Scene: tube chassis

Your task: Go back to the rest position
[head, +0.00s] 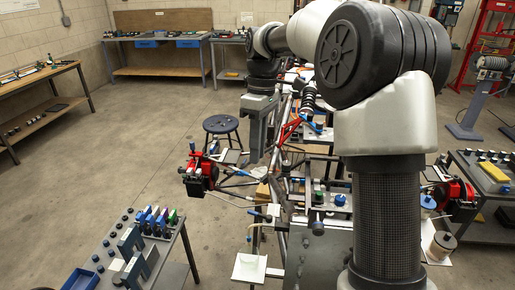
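My gripper (254,158) hangs fingers-down from my bent arm, left of the arm's column and in front of the tube chassis (283,150). Its fingers show as one narrow grey shape, so I cannot tell whether it is open or shut. I see no object clearly held in it. My arm's large black and silver joints hide much of the chassis's right part.
A red and black unit (197,176) stands close to the left of my gripper. A round stool (221,124) is behind it. A parts table (122,262) is at front left, a cart (490,205) at right. Workbenches line the walls. The floor at left is clear.

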